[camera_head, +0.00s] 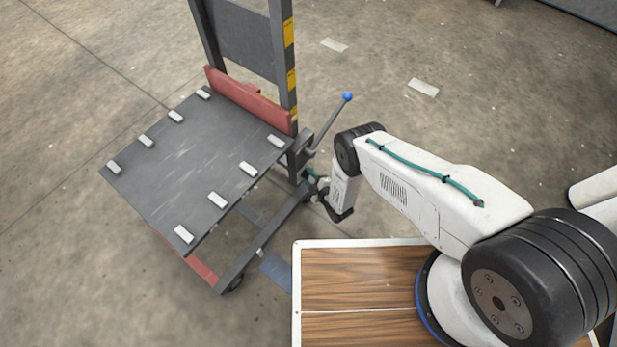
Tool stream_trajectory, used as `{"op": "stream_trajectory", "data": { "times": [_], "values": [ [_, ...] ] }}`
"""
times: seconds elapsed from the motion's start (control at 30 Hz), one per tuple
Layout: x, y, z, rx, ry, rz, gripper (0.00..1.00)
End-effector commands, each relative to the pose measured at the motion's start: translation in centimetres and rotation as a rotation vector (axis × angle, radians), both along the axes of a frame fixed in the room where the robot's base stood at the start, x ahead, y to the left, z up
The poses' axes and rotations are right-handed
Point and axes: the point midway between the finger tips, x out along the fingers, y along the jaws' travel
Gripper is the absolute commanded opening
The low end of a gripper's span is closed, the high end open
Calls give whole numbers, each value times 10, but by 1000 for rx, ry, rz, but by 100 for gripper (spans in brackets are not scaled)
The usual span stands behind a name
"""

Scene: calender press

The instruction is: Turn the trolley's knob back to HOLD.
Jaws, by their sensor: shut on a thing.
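The trolley (190,155) stands left of centre, with a dark flat platform, a red back bar and an upright mast striped yellow. A lever with a blue ball end (347,97) rises from its right side. My arm reaches left to the trolley's right side, low by the foot of the mast. My gripper (318,186) is there, small and partly hidden by my own wrist. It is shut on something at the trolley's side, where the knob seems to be. The knob itself and any HOLD marking cannot be made out.
Several light pads (218,200) sit along the platform's edges. A wood-topped surface with a white rim (297,290) lies under my arm at the bottom. A blue-grey floor patch (277,271) lies beside it. Open concrete floor is at the left and top right.

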Motion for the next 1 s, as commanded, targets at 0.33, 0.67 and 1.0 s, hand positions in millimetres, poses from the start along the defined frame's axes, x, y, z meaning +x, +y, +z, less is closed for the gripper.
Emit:
{"op": "stream_trajectory", "data": {
  "times": [0.33, 0.67, 1.0],
  "values": [
    [1, -3, 0, 0, 0, -10, 45],
    [-1, 1, 0, 0, 0, -1, 59],
    [-37, -25, 10, 0, 3, -4, 59]
  ]
}}
